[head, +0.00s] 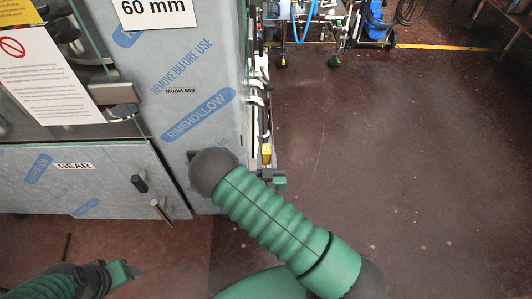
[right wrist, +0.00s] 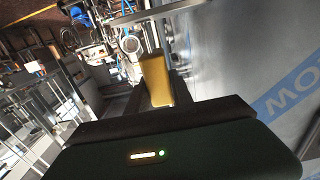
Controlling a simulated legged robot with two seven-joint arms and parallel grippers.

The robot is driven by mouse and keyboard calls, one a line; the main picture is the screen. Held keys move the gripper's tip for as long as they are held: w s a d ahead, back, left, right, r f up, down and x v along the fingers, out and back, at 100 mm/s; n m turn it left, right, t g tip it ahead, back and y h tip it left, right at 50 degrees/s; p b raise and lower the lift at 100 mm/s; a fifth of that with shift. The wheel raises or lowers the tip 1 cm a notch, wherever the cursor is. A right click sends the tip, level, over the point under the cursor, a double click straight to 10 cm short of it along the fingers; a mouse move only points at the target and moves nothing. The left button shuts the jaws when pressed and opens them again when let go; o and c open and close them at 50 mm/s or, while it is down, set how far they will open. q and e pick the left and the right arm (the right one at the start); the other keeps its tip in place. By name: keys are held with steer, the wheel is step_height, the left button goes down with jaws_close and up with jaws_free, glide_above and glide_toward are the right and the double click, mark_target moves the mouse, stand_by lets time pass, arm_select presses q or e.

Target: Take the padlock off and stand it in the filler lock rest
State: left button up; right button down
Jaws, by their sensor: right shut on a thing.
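The padlock (head: 266,153) is a small yellow block at the right edge of the film-wrapped cabinet. In the right wrist view the padlock (right wrist: 155,80) is a brass-yellow body between dark fingers. My right gripper (right wrist: 156,98) is shut on it. In the head view my right gripper is mostly hidden behind my own arm, just below the padlock. I cannot tell whether the shackle is still through anything. My left gripper (head: 128,272) is low at the left, away from the cabinet; its fingers are too unclear to judge. I cannot make out the filler lock rest.
The film-wrapped cabinet (head: 185,100) fills the upper left, with a GEAR panel (head: 75,180) and dark handles (head: 139,183) sticking out. Fittings (head: 258,85) line its right edge. A wheeled cart (head: 335,25) stands at the back. The brown floor (head: 420,150) at right is clear.

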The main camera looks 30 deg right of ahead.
mark_target(266, 164)
arm_select(q)
steer(key=shift+s+b+x, duration=0.15)
steer(key=shift+b+x, duration=0.5)
steer(key=shift+s+b+x, duration=0.15)
steer(key=shift+b+x, duration=0.5)
arm_select(e)
steer(key=shift+f, duration=1.65)
steer(key=c, duration=1.1)
jaws_free()
steer(key=shift+r, duration=0.1)
steer(key=shift+o, duration=0.2)
arm_select(q)
steer(key=shift+s+f, duration=0.1)
